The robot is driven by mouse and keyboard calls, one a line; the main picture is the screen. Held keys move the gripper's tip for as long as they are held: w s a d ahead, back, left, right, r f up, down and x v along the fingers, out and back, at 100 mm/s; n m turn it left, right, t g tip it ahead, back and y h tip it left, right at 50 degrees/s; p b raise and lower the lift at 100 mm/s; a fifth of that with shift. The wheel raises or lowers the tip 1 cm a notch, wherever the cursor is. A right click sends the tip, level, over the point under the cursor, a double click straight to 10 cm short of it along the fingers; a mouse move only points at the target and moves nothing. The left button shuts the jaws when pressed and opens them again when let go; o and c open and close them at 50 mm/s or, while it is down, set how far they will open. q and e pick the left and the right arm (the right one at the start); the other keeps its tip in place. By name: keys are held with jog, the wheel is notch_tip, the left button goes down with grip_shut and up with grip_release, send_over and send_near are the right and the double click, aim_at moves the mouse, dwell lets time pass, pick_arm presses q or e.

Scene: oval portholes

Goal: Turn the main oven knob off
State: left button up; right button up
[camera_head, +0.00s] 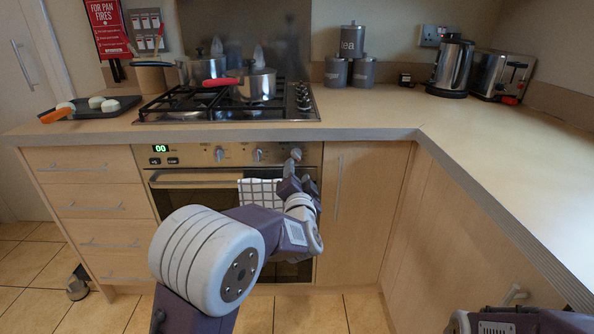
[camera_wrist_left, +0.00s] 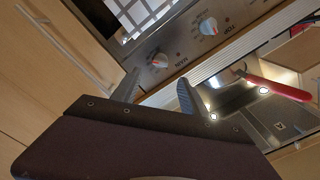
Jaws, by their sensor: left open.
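The main oven knob (camera_head: 295,153) is the rightmost knob on the oven's front panel. In the left wrist view the main knob (camera_wrist_left: 160,61) is silver with a red mark, beside the word MAIN. My left gripper (camera_head: 298,174) is just in front of and below this knob. In the left wrist view its two fingers (camera_wrist_left: 156,88) are open and empty, with the knob just beyond and between the tips. I cannot tell whether either finger touches it. My right gripper is out of view; only part of my right arm shows at the lower right.
The TOP knob (camera_wrist_left: 209,27) is beside the main knob. A checked towel (camera_head: 259,194) hangs on the oven door below the panel. The hob (camera_head: 190,115) above holds pans, one with a red handle (camera_head: 221,82). The right counter (camera_head: 500,150) is mostly clear.

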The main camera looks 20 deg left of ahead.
aim_at(297, 157)
pick_arm(q)
jog(key=b+x, duration=0.2)
jog(key=x, duration=0.7)
jog(key=shift+b, duration=0.35)
grip_shut()
